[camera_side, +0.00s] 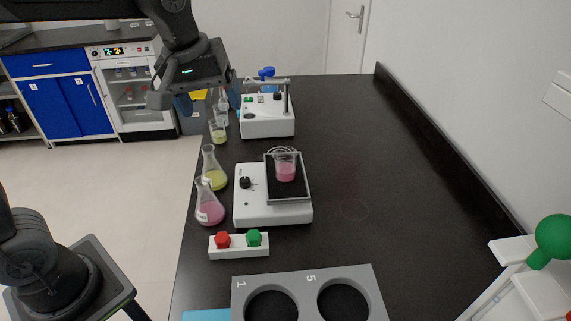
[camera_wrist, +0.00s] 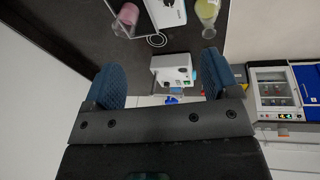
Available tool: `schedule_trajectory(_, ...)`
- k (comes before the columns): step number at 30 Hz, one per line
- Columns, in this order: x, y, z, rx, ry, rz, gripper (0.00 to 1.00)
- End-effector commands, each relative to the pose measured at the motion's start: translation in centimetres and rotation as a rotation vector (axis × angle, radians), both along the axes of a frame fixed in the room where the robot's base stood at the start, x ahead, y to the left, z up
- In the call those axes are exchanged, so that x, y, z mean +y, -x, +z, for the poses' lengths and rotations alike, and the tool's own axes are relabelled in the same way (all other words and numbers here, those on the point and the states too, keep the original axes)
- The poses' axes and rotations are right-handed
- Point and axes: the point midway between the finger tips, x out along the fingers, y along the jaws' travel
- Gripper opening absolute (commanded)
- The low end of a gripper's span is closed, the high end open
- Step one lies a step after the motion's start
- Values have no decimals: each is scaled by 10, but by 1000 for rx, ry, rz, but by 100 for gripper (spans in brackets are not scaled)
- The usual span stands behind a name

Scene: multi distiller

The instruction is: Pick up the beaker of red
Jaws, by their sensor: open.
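The beaker of red (camera_side: 286,168) holds pink-red liquid and stands upright on the black top plate of the near white stirrer (camera_side: 272,209). It also shows at the top of the wrist view (camera_wrist: 127,18). My gripper (camera_side: 208,100) is open and empty, with blue fingers. It is high at the left, toward the far end of the bench, and well apart from the beaker. In the wrist view both fingers of my gripper (camera_wrist: 162,72) show spread apart with nothing between them.
A conical flask of pink liquid (camera_side: 209,207) and one of yellow-green (camera_side: 214,177) stand left of the stirrer. Another white device (camera_side: 267,124) with a post stands farther back. A button box (camera_side: 239,245) and grey rack (camera_side: 310,277) are in front. The bench's right side is clear.

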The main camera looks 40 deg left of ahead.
Motion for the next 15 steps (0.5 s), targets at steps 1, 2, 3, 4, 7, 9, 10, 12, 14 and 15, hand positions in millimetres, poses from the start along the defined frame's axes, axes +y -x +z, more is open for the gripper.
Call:
schedule_trajectory(1, -5, -20, -4, 35, 16, 68, 82)
schedule_trajectory(2, -8, -31, -6, 54, 26, 115, 82)
schedule_trajectory(3, -12, -44, -10, 78, 37, 179, 82)
schedule_trajectory(4, -15, -55, -12, 94, 45, 225, 82)
schedule_trajectory(7, -25, -86, -26, 150, 62, 380, 82)
schedule_trajectory(9, -31, -105, -37, 182, 68, 475, 82)
schedule_trajectory(10, -34, -112, -41, 194, 70, 512, 82)
schedule_trajectory(12, -39, -124, -51, 216, 71, 585, 82)
schedule_trajectory(14, -42, -132, -57, 229, 71, 634, 82)
schedule_trajectory(15, -44, -136, -60, 237, 71, 660, 82)
